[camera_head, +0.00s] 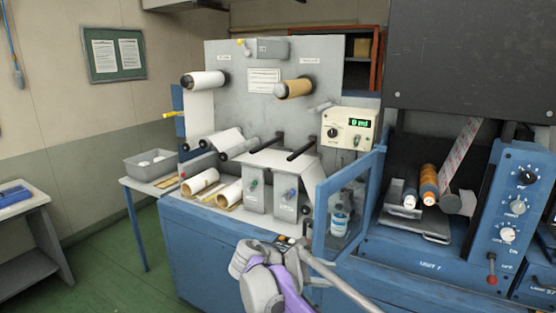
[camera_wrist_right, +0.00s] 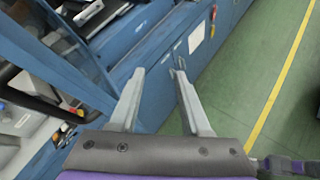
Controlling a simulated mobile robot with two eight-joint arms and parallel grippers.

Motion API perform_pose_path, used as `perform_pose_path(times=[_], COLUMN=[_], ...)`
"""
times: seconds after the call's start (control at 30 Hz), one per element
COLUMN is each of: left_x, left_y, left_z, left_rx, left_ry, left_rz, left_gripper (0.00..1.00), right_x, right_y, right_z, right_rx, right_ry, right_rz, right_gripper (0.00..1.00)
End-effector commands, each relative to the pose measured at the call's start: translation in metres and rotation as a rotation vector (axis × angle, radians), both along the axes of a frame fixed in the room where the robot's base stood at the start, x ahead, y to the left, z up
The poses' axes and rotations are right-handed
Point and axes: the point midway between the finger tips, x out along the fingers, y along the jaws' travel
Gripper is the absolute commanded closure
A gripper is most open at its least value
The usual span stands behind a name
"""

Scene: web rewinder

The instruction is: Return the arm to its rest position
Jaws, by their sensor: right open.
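My right arm, with purple and pale grey parts, comes up from the bottom centre of the head view. Its gripper (camera_head: 264,268) is in front of the blue rewinder cabinet, and its fingers are hard to make out there. In the right wrist view the gripper (camera_wrist_right: 157,74) is open. Its two grey fingers stand apart with nothing between them, against blue cabinet panels (camera_wrist_right: 150,48) and green floor. My left gripper is not in view.
The rewinder (camera_head: 236,150) carries rolls on its upright panel and worktop. A blue-framed guard door (camera_head: 346,195) stands open to the right, by a bottle (camera_head: 340,222). Green floor (camera_head: 110,270) is clear at left.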

Motion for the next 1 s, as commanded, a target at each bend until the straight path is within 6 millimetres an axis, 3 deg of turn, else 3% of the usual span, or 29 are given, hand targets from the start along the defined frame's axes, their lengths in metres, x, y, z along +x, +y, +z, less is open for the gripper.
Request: perform_pose_path(times=[0.03, 0.2, 0.4, 0.7, 0.83, 1.0], left_x=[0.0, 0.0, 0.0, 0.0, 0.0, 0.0], left_y=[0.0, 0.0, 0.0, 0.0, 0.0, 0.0], left_z=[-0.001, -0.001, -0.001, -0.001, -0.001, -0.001], left_rx=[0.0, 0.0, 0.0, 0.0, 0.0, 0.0], left_ry=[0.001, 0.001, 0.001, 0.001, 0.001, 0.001], left_rz=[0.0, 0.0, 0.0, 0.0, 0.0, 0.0], left_gripper=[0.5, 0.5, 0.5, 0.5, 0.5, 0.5], right_x=[-0.016, -0.068, -0.137, -0.236, -0.264, -0.283], right_y=[-0.018, -0.052, -0.072, -0.068, -0.061, -0.054], right_z=[-0.005, -0.03, -0.065, -0.123, -0.144, -0.16], right_rx=[0.076, 0.352, 0.673, 1.134, 1.292, 1.411], right_ry=[-0.032, -0.167, -0.344, -0.642, -0.755, -0.841], right_rz=[-0.03, -0.15, -0.349, -0.742, -0.907, -1.041], right_gripper=[0.53, 0.53, 0.53, 0.53, 0.53, 0.53])
